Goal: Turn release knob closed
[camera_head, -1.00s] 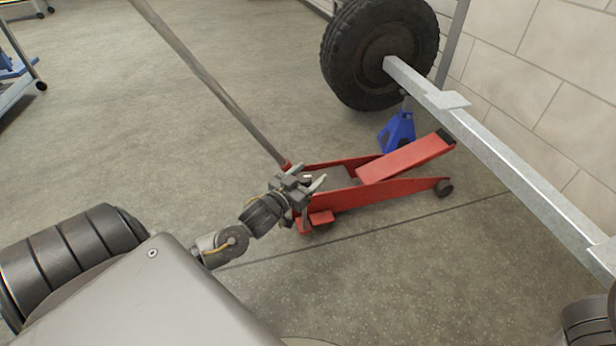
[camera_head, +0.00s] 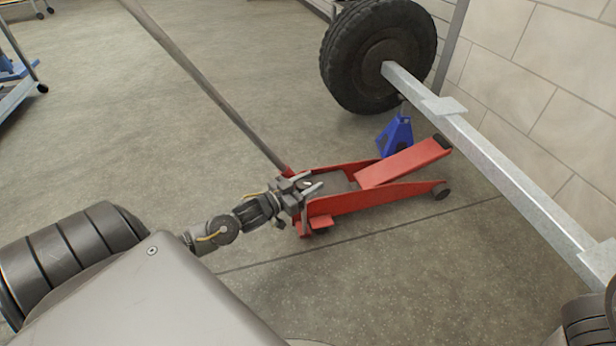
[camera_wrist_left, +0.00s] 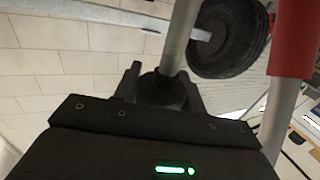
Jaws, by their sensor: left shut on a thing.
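My left gripper (camera_head: 308,188) is at that near end, by the handle's foot. In the left wrist view its two dark fingers (camera_wrist_left: 165,88) are shut around a dark round piece, which appears to be the release knob (camera_wrist_left: 160,84), at the end of a grey rod (camera_wrist_left: 181,35). My right gripper is out of view.
A black tyre (camera_head: 378,55) on a grey trailer beam (camera_head: 490,165) lies beyond the jack, with a blue stand (camera_head: 396,137) under the beam. A block wall (camera_head: 560,80) is at the right.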

